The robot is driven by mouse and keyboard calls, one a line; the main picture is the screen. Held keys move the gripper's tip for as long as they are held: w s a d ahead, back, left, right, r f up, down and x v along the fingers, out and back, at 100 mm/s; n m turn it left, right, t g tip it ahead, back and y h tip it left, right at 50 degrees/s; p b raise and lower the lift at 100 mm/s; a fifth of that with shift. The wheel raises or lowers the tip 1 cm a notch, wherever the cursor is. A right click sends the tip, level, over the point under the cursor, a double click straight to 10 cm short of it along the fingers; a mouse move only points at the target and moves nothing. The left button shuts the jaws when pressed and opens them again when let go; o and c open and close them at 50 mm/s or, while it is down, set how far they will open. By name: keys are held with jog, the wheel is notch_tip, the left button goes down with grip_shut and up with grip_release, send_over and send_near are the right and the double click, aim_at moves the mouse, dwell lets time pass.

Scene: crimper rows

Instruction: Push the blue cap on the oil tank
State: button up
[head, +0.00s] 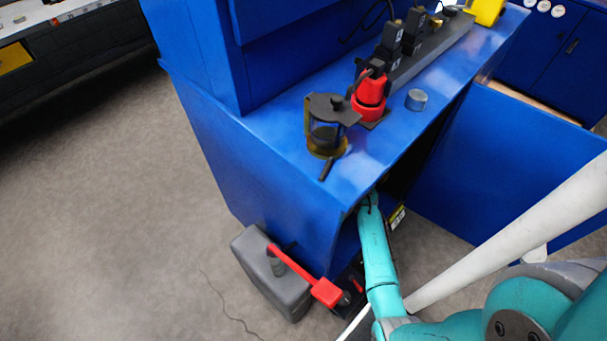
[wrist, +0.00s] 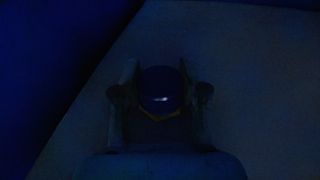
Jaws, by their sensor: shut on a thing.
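In the dark wrist view, a blue cap (wrist: 160,84) with a small bright glint and a dull yellow lower edge sits between the two fingers of my gripper (wrist: 161,93). My gripper is shut on the cap. In the head view my arm reaches into the opening low in the blue cabinet, and the cabinet hides my gripper and the cap. I cannot make out an oil tank clearly in either view. A pale surface lies behind the cap in the wrist view.
The blue cabinet (head: 270,185) carries a glass-and-black press (head: 327,125), a red device (head: 370,93) and a metal cup (head: 416,99). The open blue door (head: 505,160) is at right.

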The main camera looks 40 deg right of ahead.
jog(key=o, duration=0.8)
jog(key=shift+f, duration=0.1)
jog(key=shift+s, duration=0.1)
jog(key=v, duration=1.1)
jog(key=shift+s+d, duration=0.2)
jog(key=shift+s, duration=0.15)
